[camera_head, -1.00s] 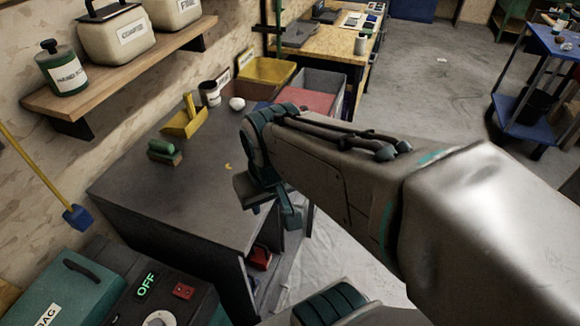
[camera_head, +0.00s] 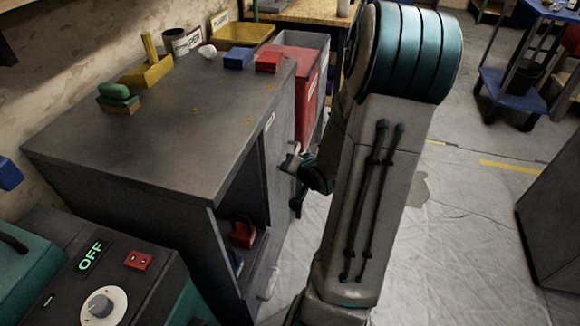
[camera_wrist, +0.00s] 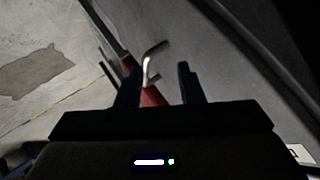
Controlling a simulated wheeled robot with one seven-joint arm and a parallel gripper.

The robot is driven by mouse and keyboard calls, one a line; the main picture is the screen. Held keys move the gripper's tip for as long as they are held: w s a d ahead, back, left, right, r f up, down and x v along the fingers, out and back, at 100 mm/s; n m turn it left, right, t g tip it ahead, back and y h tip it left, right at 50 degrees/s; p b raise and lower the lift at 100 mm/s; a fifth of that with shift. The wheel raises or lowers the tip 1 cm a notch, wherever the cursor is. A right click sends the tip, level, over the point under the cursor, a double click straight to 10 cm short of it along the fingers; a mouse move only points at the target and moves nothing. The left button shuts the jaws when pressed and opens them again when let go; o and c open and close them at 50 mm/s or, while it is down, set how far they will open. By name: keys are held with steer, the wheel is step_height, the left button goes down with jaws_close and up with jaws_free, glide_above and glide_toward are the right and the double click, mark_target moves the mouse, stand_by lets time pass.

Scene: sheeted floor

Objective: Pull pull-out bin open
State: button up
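The pull-out bin appears to be the grey front panel (camera_head: 276,142) on the side of the grey cabinet, right of an open compartment. A light bent handle (camera_head: 290,161) stands out from it. The panel sits flush with the cabinet side as far as I can see. My gripper (camera_head: 302,172) is at the handle, with its fingers partly hidden by my wrist. In the wrist view my gripper (camera_wrist: 158,82) has its two dark fingers apart. The handle (camera_wrist: 150,62) shows between and just beyond the fingertips. I cannot tell whether they touch it.
The cabinet top (camera_head: 190,135) holds a green-and-brown brush (camera_head: 118,98), a yellow dustpan (camera_head: 148,72) and small blocks. The open compartment holds a red item (camera_head: 242,234). A red bin (camera_head: 308,85) stands just behind. A control box (camera_head: 95,275) is front left.

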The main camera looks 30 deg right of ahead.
steer(key=s+d+f+m+t+b, duration=0.4)
steer(key=d+f+m+t+b, duration=0.2)
steer(key=f+m+t+b, duration=0.4)
steer(key=shift+m+g+h, duration=0.3)
steer(key=w+r+b, duration=0.1)
steer(key=w, duration=0.3)
steer(key=w+r+b, duration=0.1)
steer(key=w, duration=0.4)
steer(key=w+r+b, duration=0.1)
steer(key=w, duration=0.3)
steer(key=shift+w+d+r+b, duration=0.25)
steer(key=shift+d+r+b, duration=0.05)
steer(key=shift+r+b, duration=0.05)
jaws_close()
